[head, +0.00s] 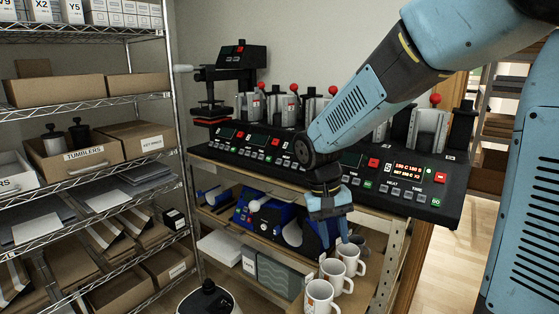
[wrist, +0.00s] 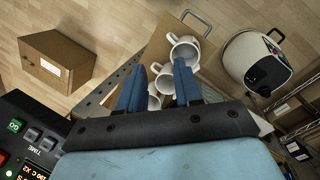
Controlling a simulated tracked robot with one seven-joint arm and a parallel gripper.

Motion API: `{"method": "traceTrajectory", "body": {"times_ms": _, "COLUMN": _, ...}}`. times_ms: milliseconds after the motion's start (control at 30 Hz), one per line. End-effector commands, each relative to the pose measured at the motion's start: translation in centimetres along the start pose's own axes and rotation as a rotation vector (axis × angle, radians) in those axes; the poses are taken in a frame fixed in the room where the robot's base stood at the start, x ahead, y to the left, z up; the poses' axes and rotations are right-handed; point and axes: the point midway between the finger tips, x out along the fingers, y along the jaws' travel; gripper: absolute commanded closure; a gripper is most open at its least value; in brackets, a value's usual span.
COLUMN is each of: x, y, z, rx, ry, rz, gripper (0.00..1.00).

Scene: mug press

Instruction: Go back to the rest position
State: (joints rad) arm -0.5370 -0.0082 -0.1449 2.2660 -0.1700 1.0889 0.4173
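My gripper (head: 333,240) points down in front of the mug press (head: 300,155), just above the white mugs (head: 335,276) on the lower shelf. In the wrist view its two blue fingers (wrist: 160,88) are spread apart, with nothing held between them. My arm crosses the head view from upper right and hides part of the press. The press has several stations with red-knobbed levers and a lit display (head: 408,170).
A wire rack (head: 175,130) with cartons stands at the left. A blue machine (head: 262,218) and boxes (head: 285,272) sit on the shelf under the press. A white round appliance (wrist: 258,65) and a cardboard box (wrist: 57,62) stand on the wooden floor.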

Motion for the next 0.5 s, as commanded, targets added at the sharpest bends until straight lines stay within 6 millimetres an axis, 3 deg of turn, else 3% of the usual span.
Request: {"method": "traceTrajectory", "body": {"times_ms": 500, "x": -5.3, "y": 7.8, "z": 6.2, "rx": 0.058, "ry": 0.278, "rz": -0.182, "gripper": 0.66}}
